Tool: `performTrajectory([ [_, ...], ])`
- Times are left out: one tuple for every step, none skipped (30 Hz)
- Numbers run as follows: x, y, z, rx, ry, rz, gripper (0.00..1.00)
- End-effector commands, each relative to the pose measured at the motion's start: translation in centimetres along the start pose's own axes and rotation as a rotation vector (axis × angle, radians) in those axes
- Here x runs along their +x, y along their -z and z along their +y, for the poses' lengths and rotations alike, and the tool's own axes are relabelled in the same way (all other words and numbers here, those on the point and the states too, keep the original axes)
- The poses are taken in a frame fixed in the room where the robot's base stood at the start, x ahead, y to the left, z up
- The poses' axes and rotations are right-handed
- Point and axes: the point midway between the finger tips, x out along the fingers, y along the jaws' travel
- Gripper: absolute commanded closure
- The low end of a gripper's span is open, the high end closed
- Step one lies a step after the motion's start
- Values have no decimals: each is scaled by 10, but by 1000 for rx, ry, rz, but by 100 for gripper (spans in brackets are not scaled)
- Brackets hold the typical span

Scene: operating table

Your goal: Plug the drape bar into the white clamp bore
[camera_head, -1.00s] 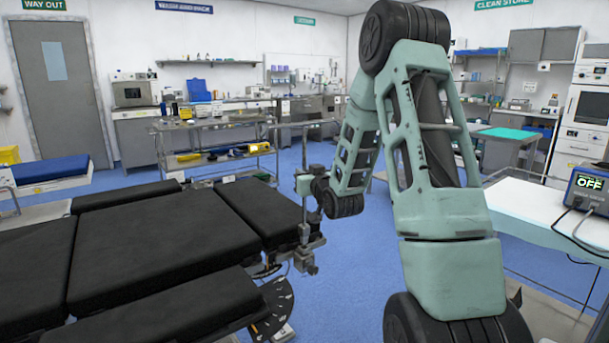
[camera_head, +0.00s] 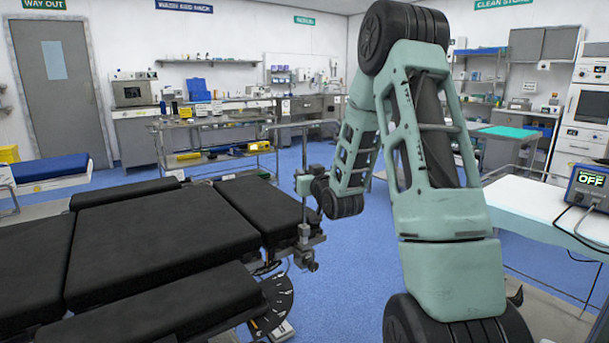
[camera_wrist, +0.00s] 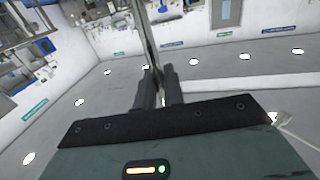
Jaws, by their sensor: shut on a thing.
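In the wrist view, the bar (camera_wrist: 147,35) rises from between the dark fingers (camera_wrist: 158,88). The clamp's bore is too small to make out. I cannot tell whether the bar's lower end is inside it.
A steel trolley (camera_head: 215,122) with shelves stands behind the table. A white-topped table (camera_head: 540,215) with a box reading OFF (camera_head: 588,185) is at the right. Blue floor (camera_head: 350,270) is clear between the operating table and my arm.

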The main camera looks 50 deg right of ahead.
Motion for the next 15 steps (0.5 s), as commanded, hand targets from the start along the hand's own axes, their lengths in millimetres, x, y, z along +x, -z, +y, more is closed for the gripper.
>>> performTrajectory([
  [0,-2,0,0,0,1,100],
  [0,-3,0,0,0,1,100],
  [0,-4,0,0,0,1,100],
  [0,-4,0,0,0,1,100],
  [0,-5,0,0,0,1,100],
  [0,-6,0,0,0,1,100],
  [0,-6,0,0,0,1,100],
  [0,-7,0,0,0,1,100],
  [0,-8,0,0,0,0,100],
  [0,-9,0,0,1,0,100],
  [0,-10,0,0,1,0,100],
  [0,-11,0,0,1,-1,100],
  [0,-12,0,0,1,-1,100],
  [0,-12,0,0,1,-1,100],
  [0,-14,0,0,1,-1,100],
])
